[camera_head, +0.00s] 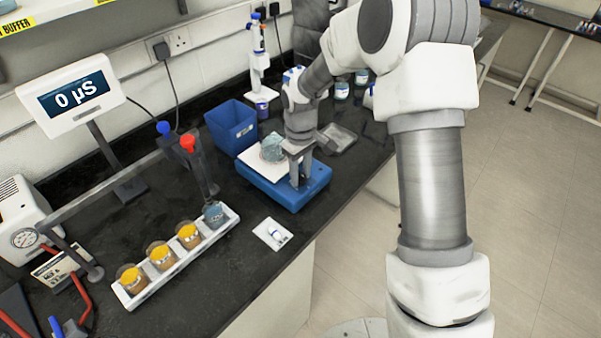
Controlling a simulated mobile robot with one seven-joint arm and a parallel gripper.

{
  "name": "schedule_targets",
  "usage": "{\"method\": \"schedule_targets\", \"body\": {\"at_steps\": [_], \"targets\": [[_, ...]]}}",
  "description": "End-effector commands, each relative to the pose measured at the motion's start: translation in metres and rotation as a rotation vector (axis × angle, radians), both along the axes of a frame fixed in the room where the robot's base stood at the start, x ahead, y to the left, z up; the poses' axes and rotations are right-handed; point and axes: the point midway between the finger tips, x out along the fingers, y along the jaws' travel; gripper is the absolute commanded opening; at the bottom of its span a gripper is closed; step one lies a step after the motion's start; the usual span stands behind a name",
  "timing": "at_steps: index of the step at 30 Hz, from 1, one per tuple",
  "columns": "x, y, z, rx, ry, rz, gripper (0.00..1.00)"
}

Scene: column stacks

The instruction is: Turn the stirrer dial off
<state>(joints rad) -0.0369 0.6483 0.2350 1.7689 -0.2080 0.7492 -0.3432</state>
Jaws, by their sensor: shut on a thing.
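The stirrer (262,186) is a blue box with a white top plate, on the dark bench near its front edge. A beaker with bluish contents (273,148) stands on the plate. My gripper (298,184) points down at the front of the stirrer, its fingers shut at the front face. The dial is hidden behind the fingers, so its setting cannot be read. The arm comes in from the upper right.
A blue bin (232,127) stands behind the stirrer. A white rack (130,300) holds several beakers, most with orange contents. A small white item lies on a white square (262,232) near the bench edge. Floor is clear at right.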

Motion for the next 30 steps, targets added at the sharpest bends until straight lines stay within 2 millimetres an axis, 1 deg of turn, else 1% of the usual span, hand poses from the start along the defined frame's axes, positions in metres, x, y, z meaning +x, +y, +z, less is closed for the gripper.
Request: {"method": "schedule_targets", "body": {"at_steps": [9, 22, 23, 24, 30], "targets": [[0.0015, 0.0001, 0.0015, 0.000, -0.005, 0.076, 0.00], [0.0016, 0.0003, 0.0016, 0.000, -0.005, 0.084, 0.00], [0.0016, 0.0003, 0.0016, 0.000, -0.005, 0.084, 0.44], [0.0015, 0.0003, 0.0016, 0.000, -0.005, 0.084, 0.52], [0.0007, 0.0002, 0.0008, 0.001, -0.002, 0.083, 0.52]]}}
